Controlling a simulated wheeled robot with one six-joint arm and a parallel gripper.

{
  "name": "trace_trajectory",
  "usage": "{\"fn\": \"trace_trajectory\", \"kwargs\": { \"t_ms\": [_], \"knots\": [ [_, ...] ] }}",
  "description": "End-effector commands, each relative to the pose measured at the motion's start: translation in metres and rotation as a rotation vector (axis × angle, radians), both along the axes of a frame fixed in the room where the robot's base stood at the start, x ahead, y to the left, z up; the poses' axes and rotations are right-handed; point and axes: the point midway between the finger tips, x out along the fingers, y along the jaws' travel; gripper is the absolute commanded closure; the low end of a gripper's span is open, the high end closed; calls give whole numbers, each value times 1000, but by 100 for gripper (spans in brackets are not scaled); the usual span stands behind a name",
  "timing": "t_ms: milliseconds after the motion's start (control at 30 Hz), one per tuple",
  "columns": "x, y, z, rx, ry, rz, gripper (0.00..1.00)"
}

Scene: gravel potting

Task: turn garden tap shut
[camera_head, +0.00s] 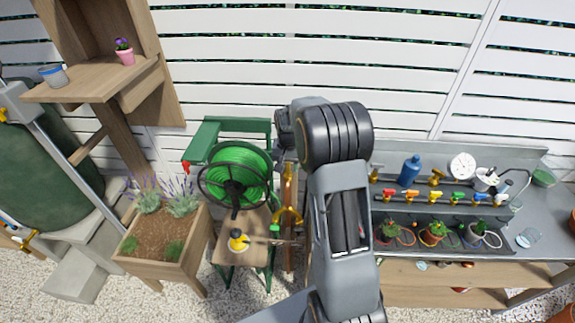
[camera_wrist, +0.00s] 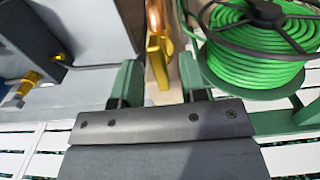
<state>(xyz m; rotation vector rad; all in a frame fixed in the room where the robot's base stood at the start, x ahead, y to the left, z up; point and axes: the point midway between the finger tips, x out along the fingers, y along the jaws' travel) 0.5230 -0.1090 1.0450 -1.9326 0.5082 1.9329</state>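The garden tap (camera_head: 289,215) is a yellow brass fitting on a wooden post (camera_head: 290,179), just left of my arm in the head view. In the wrist view the brass tap (camera_wrist: 158,54) hangs on a copper pipe (camera_wrist: 153,15). My gripper (camera_wrist: 159,66) has its two green fingers spread on either side of the brass part. It is open, and I see no contact. The tap's handle position cannot be told. In the head view my arm hides the fingers.
A green hose reel (camera_head: 238,172) stands close to the left of the tap. A planter with lavender (camera_head: 163,232) is further left. A metal bench (camera_head: 545,200) with several small coloured taps and pots is on the right. A slatted white fence (camera_head: 250,60) closes the back.

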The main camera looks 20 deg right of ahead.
Motion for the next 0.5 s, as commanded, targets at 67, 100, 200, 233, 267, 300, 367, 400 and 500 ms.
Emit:
{"fn": "trace_trajectory", "kwargs": {
  "t_ms": [67,100,200,233,267,300,367,400,500],
  "knots": [
    [0,0,-1,0,0,0,61],
    [0,0,-1,0,0,1,61],
    [0,0,-1,0,0,1,61],
    [0,0,-1,0,0,0,61],
    [0,0,-1,0,0,0,61],
    [0,0,-1,0,0,0,64],
    [0,0,-1,0,0,0,70],
    [0,0,-1,0,0,0,74],
    [0,0,-1,0,0,0,84]
  ]
}}
